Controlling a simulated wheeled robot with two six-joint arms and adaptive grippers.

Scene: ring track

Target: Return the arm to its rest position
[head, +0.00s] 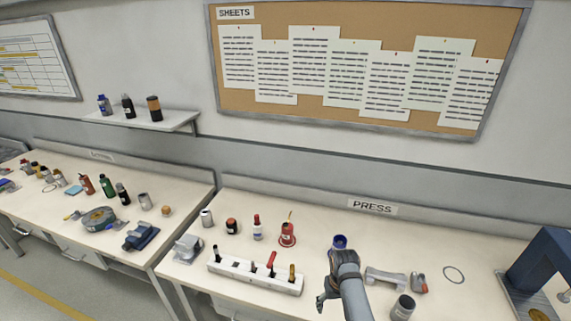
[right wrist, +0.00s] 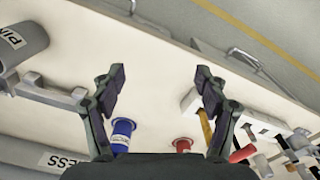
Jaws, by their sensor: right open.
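My right gripper (head: 324,296) is above the front of the PRESS bench (head: 225,193), beside the white tool rack. In the right wrist view it (right wrist: 158,82) is open, with nothing between its fingers. The bench top (right wrist: 150,45) shows beyond the fingertips. My left gripper is not in view.
A blue-topped item (head: 339,241) stands just behind my right wrist. A red holder (head: 287,238) and the white rack (head: 227,267) with several tools are to the left. A grey bracket (head: 385,277) and grey cup (head: 403,307) are close on the right. A blue press (head: 545,262) stands further right.

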